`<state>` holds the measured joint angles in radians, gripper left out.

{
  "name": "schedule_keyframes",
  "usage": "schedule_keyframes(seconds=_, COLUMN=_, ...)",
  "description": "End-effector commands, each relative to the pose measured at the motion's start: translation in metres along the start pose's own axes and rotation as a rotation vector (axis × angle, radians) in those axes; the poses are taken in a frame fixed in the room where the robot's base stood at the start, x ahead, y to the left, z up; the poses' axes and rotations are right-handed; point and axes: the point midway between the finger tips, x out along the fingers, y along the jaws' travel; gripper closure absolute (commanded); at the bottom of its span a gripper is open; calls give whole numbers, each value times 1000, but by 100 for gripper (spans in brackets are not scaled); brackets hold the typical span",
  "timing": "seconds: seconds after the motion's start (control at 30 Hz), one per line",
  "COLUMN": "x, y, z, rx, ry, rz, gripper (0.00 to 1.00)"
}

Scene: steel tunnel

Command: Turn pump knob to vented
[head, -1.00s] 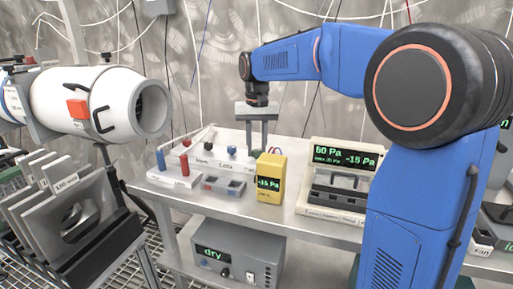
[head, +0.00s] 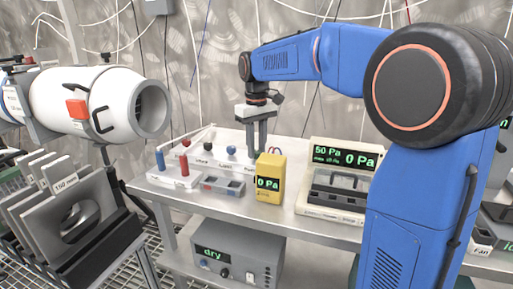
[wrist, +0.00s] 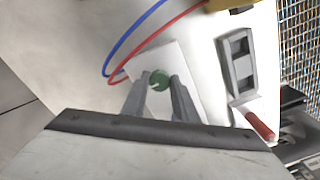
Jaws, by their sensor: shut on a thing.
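The pump knob is a small green knob (wrist: 159,84) on a white block (wrist: 178,62), between my fingertips in the wrist view. My gripper (wrist: 160,78) is shut on it, pointing down. In the head view my gripper (head: 257,155) reaches down behind the yellow meter (head: 270,178), at the right end of a white strip (head: 205,160) with labels and knobs. The fingers and the meter hide the green knob there. I cannot read the knob's setting. The yellow meter reads 0 Pa.
A red tube and a blue tube (wrist: 125,48) loop beside the knob block.

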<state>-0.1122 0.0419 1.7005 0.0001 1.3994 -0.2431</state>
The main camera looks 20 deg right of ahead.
Motion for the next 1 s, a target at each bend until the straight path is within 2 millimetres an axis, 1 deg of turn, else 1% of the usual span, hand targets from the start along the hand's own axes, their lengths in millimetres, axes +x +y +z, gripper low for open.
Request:
schedule_keyframes(seconds=0.4, x=-1, y=0, z=0, rx=-7, ry=2, rz=1, gripper=96)
schedule_keyframes(seconds=0.43, x=-1, y=0, z=0, rx=-7, ry=2, rz=1, gripper=72)
schedule_keyframes(seconds=0.47, x=0, y=0, z=0, rx=-7, ry=2, rz=1, gripper=64)
schedule_keyframes(seconds=0.5, x=0, y=0, z=0, rx=-7, ry=1, rz=1, gripper=55)
schedule_keyframes(seconds=0.83, x=-2, y=0, z=0, rx=-7, ry=1, rz=0, gripper=55)
schedule_keyframes(seconds=0.93, x=-8, y=0, z=0, rx=-7, ry=2, rz=1, gripper=55)
schedule_keyframes(seconds=1.0, x=-16, y=0, z=-1, rx=-7, ry=2, rz=1, gripper=55)
